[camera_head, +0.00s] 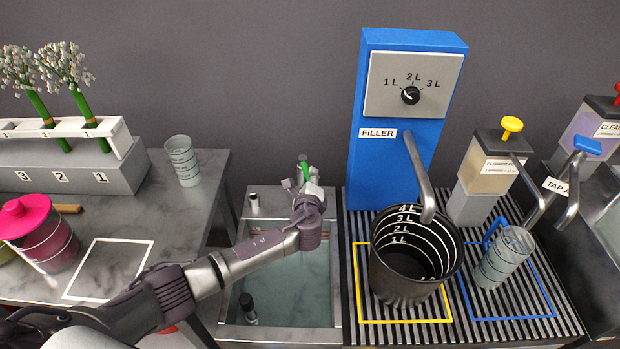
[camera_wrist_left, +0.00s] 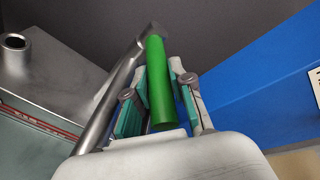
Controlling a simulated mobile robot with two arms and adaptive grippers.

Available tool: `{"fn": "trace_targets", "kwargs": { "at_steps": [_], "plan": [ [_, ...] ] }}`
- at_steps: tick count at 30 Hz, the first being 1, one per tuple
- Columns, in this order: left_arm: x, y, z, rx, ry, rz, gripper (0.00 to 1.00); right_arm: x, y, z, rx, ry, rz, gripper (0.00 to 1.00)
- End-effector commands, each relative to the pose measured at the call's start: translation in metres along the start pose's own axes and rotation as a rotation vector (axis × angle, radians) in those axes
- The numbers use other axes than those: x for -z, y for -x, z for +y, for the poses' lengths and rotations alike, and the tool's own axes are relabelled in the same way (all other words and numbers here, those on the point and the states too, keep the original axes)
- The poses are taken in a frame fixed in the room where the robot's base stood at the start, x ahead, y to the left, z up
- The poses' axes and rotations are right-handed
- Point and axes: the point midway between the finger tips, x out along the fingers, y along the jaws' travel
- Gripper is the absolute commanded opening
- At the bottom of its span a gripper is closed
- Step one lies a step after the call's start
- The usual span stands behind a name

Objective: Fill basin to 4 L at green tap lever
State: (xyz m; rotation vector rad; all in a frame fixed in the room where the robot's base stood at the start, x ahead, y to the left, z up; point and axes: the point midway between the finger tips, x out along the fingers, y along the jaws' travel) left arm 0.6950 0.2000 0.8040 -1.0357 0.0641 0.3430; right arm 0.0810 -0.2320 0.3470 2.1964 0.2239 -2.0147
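The green tap lever (camera_head: 303,170) stands at the back of the sink basin, and it also shows in the left wrist view (camera_wrist_left: 160,85). My left gripper (camera_head: 307,190) is at the lever, with its teal-padded fingers (camera_wrist_left: 160,90) close against both sides of it. The basin (camera_head: 334,312) is a metal-rimmed sink with a grey-green inside; the water level cannot be read. A metal pipe (camera_wrist_left: 115,85) runs beside the lever in the wrist view. My forearm covers part of the basin. My right gripper is out of view.
Right of the basin, a black bucket (camera_head: 410,285) with litre marks stands under the blue filler (camera_head: 380,185). A clear jug (camera_head: 500,255) stands on the slatted rack. On the left counter are a cup (camera_head: 182,160) and a pink-lidded jar (camera_head: 40,230). A dark upright piece (camera_head: 248,307) stands in the basin.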

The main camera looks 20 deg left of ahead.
Motion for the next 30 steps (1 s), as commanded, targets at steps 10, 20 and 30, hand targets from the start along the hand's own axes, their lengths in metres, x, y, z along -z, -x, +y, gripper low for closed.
{"fn": "trace_targets", "kwargs": {
  "at_steps": [10,20,30],
  "plan": [
    [0.003,-0.001,0.000,-0.009,0.007,-0.016,0.00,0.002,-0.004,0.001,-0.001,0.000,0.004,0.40],
    [0.020,-0.013,-0.009,-0.155,0.070,-0.254,0.00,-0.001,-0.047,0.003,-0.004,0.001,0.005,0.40],
    [0.018,-0.014,-0.015,-0.199,0.080,-0.322,0.00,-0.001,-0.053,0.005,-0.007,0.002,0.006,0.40]
  ]
}}
